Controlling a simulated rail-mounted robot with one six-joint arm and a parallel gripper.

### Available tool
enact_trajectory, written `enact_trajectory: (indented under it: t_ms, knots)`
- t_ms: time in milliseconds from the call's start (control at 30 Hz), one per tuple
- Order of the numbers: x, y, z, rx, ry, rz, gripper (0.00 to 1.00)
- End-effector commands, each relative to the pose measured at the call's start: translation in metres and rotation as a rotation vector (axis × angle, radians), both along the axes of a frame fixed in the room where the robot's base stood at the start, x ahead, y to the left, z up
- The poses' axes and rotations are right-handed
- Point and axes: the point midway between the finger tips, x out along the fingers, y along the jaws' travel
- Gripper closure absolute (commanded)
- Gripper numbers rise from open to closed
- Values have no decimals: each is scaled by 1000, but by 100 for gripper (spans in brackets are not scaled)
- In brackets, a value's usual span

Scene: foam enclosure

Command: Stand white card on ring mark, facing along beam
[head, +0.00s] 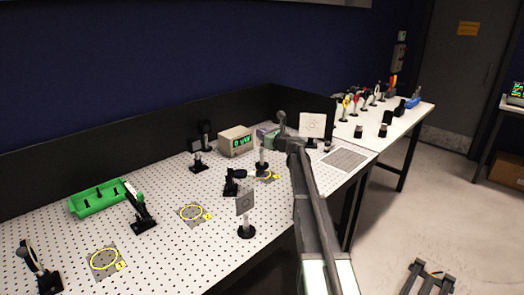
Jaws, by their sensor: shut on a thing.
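A square white card (313,124) with a faint ring on its face stands upright behind and right of my arm's elbow. A smaller greyish square card (245,201) stands on a post with a round black base in front. My gripper (268,143), small and dark, is shut at an upright post piece (262,157) with a dark base. I cannot tell what sits on top of that post. A yellow ring mark (265,176) lies just below this piece, partly covered. Other yellow ring marks lie at the middle (191,213) and front left (104,260).
The perforated white table holds a green tray (96,200), black mounts (143,215), (198,160), a black device (235,181) and a meter box (237,141) with a green display. A grey plate (344,159) lies to the right. A second table holds several mounted optics.

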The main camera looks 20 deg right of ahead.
Motion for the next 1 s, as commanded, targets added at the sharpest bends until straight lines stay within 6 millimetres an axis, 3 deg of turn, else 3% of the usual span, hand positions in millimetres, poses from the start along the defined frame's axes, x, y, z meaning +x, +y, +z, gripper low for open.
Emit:
enact_trajectory:
  t_ms: [33,167,533,567,700,1000]
  knots:
    - [0,0,-17,0,0,0,100]
    - [0,0,-42,0,0,0,100]
    - [0,0,-42,0,0,0,100]
    - [0,0,-40,0,0,0,89]
    - [0,0,-39,0,0,0,68]
    - [0,0,-35,0,0,0,68]
